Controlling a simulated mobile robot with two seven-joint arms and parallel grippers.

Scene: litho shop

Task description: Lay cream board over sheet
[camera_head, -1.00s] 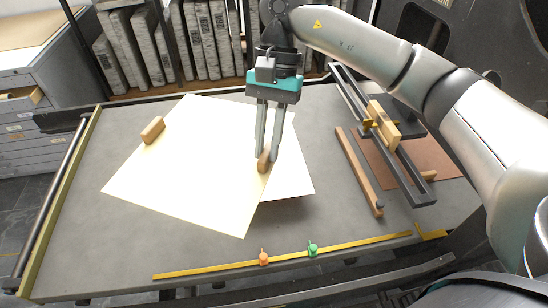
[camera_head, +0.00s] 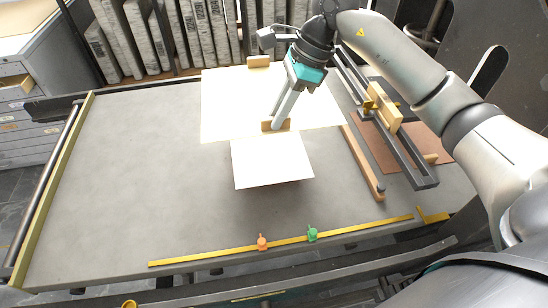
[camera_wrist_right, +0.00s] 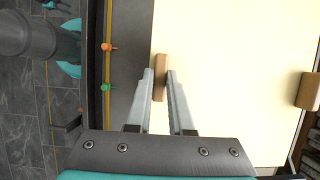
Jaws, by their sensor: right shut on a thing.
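The cream board (camera_head: 225,105) is a large pale sheet with a wooden block on its near edge (camera_head: 267,126) and another on its far edge (camera_head: 258,62). My right gripper (camera_head: 276,125) is shut on the near block; in the wrist view the block (camera_wrist_right: 160,78) sits between the fingers. The white sheet (camera_head: 270,165) shows in front of the board, and the board hides its far part. I cannot tell whether the board touches the sheet or hangs above it. My left gripper is out of view.
A yellow strip (camera_head: 200,258) with an orange pin (camera_head: 262,243) and a green pin (camera_head: 312,234) runs along the table's near edge. A wooden bar (camera_head: 362,162) and a dark rail frame (camera_head: 408,157) stand to the right. The table's left half (camera_head: 130,170) is clear.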

